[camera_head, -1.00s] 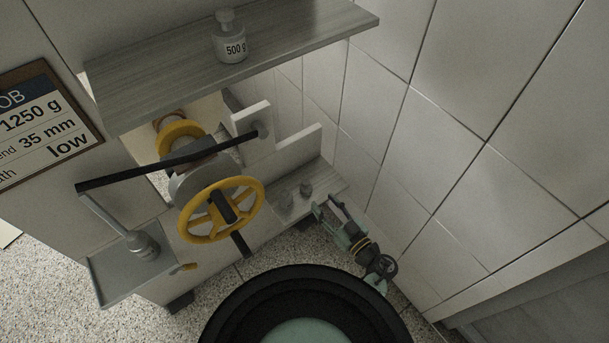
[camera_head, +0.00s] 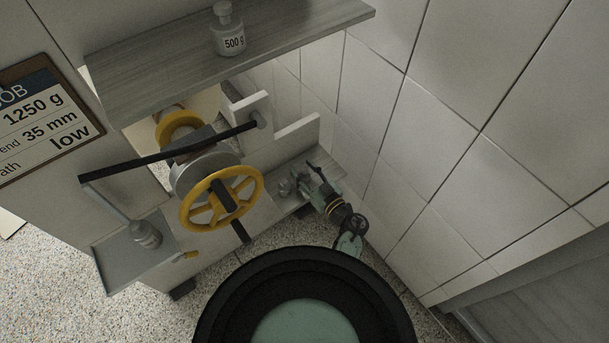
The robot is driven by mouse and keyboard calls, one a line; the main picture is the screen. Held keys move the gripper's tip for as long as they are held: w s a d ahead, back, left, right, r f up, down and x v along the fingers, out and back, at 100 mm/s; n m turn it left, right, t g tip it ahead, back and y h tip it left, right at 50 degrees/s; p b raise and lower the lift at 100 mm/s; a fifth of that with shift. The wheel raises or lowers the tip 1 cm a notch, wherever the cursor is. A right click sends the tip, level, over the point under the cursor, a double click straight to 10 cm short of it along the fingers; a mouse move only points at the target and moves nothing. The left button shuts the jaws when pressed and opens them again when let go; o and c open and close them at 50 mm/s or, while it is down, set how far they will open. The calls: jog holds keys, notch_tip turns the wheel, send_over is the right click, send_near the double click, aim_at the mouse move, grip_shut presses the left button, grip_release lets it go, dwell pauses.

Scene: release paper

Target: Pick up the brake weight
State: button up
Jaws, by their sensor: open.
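Several metal weights are in the head view. A weight marked 500 g (camera_head: 229,36) stands upright on the upper shelf. Another weight (camera_head: 146,235) stands on the hanging tray at the left, its label too blurred to read. A small grey weight (camera_head: 283,187) stands on the lower shelf; a second small one beside it is partly hidden by my gripper. My gripper (camera_head: 302,179) is open at the right part of the lower shelf, its fingers pointing at these small weights. I cannot tell whether it touches one. Which one is the brake weight is not marked.
The upper shelf (camera_head: 160,75) overhangs the back. A yellow handwheel (camera_head: 240,218) and a black lever bar (camera_head: 130,165) stand left of my gripper. A tiled wall (camera_head: 400,150) is close on the right. A job board (camera_head: 45,125) reads 1250 g, 35 mm, low.

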jog(key=shift+c, duration=0.3)
grip_shut()
dwell(0.6)
